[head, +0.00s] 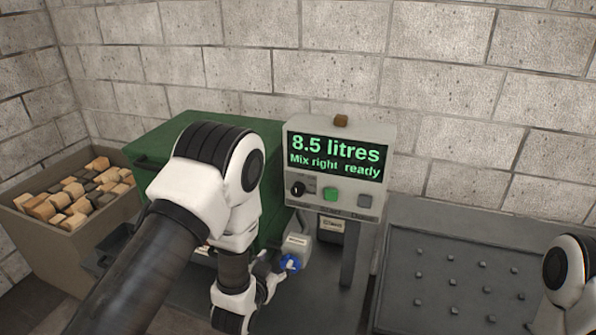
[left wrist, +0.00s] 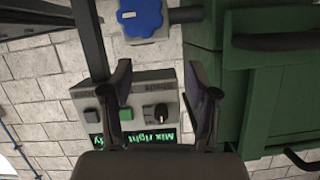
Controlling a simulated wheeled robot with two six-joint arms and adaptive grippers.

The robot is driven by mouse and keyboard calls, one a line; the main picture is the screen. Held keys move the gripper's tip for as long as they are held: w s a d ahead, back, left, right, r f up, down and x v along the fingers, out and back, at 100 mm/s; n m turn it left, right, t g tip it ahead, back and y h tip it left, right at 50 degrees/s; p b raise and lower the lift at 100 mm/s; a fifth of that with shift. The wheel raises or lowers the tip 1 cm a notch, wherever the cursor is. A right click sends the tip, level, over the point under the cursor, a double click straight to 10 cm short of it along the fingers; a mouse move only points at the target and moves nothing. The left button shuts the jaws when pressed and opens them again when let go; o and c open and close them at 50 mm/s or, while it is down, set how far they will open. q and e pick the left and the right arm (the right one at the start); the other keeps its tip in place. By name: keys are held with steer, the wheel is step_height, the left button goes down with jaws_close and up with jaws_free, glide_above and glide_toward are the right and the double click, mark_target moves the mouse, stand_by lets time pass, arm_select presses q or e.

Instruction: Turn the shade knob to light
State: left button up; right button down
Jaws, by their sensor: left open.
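The shade knob (head: 297,188) is a small black dial with a pale mark, at the left of the panel (head: 309,125) under its screen. Its lettering is too small to read. In the left wrist view the knob (left wrist: 162,114) appears between my left gripper's fingers, upside down, with the panel beyond them. My left gripper (head: 270,278) is open and empty. In the head view it is below and left of the knob, apart from it. Only part of my right arm shows at the right edge; its gripper is out of frame.
The screen (head: 335,157) reads "8.5 litres, Mix right ready". A green button (head: 330,194) and a grey button (head: 364,201) sit right of the knob. A blue valve handle (head: 290,263) is close to my left gripper. A green bin (head: 160,140) and a block crate (head: 40,240) stand left.

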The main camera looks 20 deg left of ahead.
mark_target(297, 192)
arm_select(q)
steer(key=w+d+r+t+p, duration=0.15)
steer(key=w+r+t, duration=0.3)
steer(key=r, duration=0.85)
steer(key=shift+m+g+h, duration=0.25)
steer(key=shift+m+h, duration=0.05)
steer(key=shift+m, duration=0.1)
steer(key=w, duration=0.2)
steer(key=w+p, duration=0.1)
steer(key=w, duration=0.2)
steer(key=w+p, duration=0.1)
steer(key=w, duration=0.2)
steer(key=shift+f, duration=0.25)
steer(key=shift+w+d, duration=0.1)
arm_select(e)
step_height(297, 192, up, 5)
steer(key=shift+s+a+r, duration=0.1)
steer(key=shift+a, duration=0.05)
arm_select(q)
jaws_close()
